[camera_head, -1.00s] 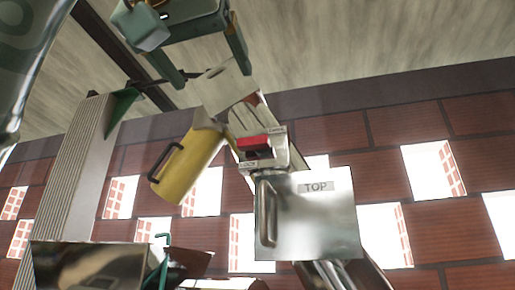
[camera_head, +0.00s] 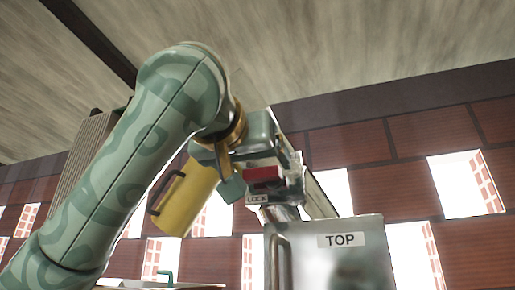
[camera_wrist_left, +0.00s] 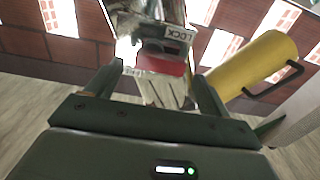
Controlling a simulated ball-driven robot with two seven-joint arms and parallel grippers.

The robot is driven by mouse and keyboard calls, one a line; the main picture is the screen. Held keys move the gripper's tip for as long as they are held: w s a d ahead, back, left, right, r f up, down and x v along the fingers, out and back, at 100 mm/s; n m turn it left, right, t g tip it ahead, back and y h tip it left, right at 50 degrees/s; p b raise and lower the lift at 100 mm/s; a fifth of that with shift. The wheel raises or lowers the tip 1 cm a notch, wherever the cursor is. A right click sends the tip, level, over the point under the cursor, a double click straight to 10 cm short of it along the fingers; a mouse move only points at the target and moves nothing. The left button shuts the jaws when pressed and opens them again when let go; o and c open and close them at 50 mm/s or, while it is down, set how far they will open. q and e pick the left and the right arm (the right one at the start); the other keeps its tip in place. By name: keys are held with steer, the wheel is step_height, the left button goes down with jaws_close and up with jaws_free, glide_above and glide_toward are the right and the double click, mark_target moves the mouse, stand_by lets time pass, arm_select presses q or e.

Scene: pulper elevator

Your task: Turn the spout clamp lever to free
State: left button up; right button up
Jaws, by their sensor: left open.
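The spout clamp lever has a red grip (camera_head: 265,175), showing just above a white LOCK label (camera_head: 257,199) on the clamp block. In the left wrist view, the red grip (camera_wrist_left: 163,66) lies across the space ahead of the fingers, beside the LOCK label (camera_wrist_left: 176,32). My left gripper (camera_head: 262,170) is at the clamp, with its fingers to either side of the lever. Its open fingers (camera_wrist_left: 157,82) also flank the red grip in the wrist view; I cannot tell if they touch it. The clamp's other label is hidden in the head view. My right gripper is out of view.
A yellow cylinder (camera_head: 186,196) with a dark handle hangs close to the left of the clamp. A metal panel marked TOP (camera_head: 340,262) with a bar handle stands just below right. A brick wall with bright openings is behind.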

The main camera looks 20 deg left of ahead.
arm_select(q)
steer(key=shift+w+r+p, duration=0.1)
steer(key=shift+w+p, duration=0.2)
steer(key=shift+w, duration=0.7)
steer(key=c, duration=1)
